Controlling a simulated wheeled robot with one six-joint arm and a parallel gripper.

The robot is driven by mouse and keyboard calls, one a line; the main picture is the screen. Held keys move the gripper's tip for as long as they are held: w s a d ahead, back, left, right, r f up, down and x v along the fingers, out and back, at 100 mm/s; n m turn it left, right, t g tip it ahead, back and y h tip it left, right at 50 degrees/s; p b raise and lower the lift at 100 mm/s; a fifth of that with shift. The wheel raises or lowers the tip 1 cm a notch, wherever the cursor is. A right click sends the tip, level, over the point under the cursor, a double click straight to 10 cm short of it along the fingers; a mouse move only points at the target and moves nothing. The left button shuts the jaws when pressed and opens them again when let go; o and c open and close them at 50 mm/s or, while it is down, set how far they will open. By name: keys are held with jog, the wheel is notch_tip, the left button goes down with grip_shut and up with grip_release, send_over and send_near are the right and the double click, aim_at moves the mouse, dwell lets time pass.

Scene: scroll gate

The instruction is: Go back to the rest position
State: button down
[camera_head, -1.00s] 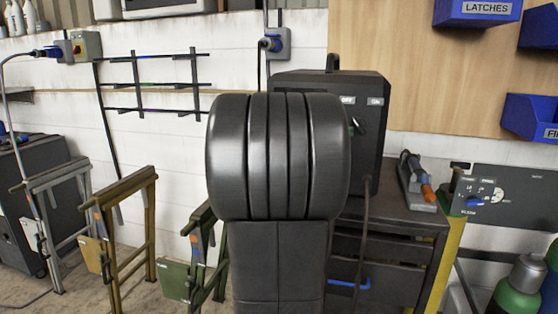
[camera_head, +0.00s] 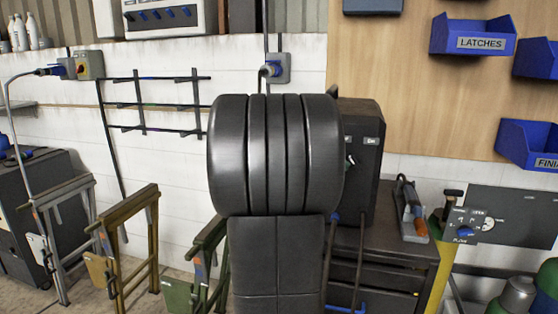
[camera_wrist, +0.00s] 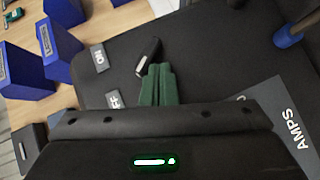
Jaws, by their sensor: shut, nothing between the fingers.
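My gripper (camera_wrist: 158,84) shows in the wrist view as two green fingers pressed together, with nothing between them. It points at the dark front of a machine with ON and AMPS labels (camera_wrist: 215,60). A dark switch lever with a pale edge (camera_wrist: 148,56) lies just beyond the fingertips; I cannot tell whether they touch. In the head view my own dark arm covers the middle and hides the gripper. The machine (camera_head: 364,185) stands partly behind it, with its lever (camera_head: 349,159) just right of my arm.
The machine stands on a dark drawer cabinet (camera_head: 385,250). A tool in a holder (camera_head: 412,212) is on its right side. Folding trestles (camera_head: 125,245) stand at the left along the white wall. Blue bins (camera_head: 472,38) hang on the wooden board at upper right.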

jog(key=shift+r+m+y+p, duration=0.5)
jog(key=shift+r+y+p, duration=0.1)
jog(key=shift+p, duration=1.4)
jog(key=shift+d+f+g+y+p, duration=0.15)
jog(key=shift+g+y+p, duration=0.15)
jog(key=shift+p, duration=0.4)
